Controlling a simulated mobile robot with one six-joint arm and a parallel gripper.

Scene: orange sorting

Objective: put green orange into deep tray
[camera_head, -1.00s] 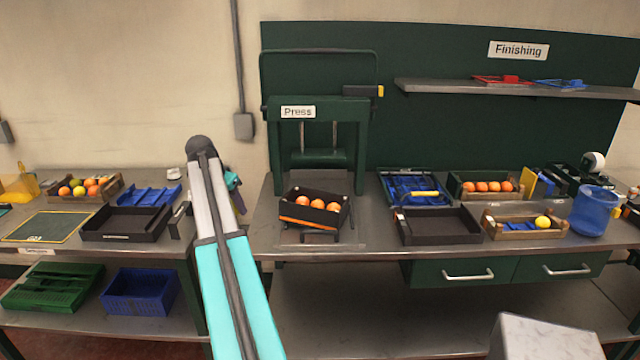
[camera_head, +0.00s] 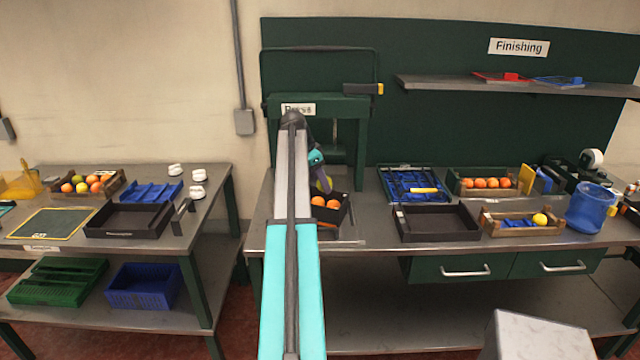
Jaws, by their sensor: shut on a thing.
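My gripper (camera_head: 321,180) is small in view, partly behind my arm. It is shut on a yellow-green fruit, the green orange (camera_head: 326,186), and holds it just above a deep black tray (camera_head: 329,222) with an orange stripe. This tray sits at the press and holds oranges (camera_head: 326,203); its left part is hidden by my arm. Whether the green orange touches the tray or the oranges, I cannot tell.
The press (camera_head: 362,140) frames the space behind my gripper. An empty black tray (camera_head: 437,237) lies to the right on the bench. On the left table are another empty black tray (camera_head: 128,232) and a crate of mixed fruit (camera_head: 105,194).

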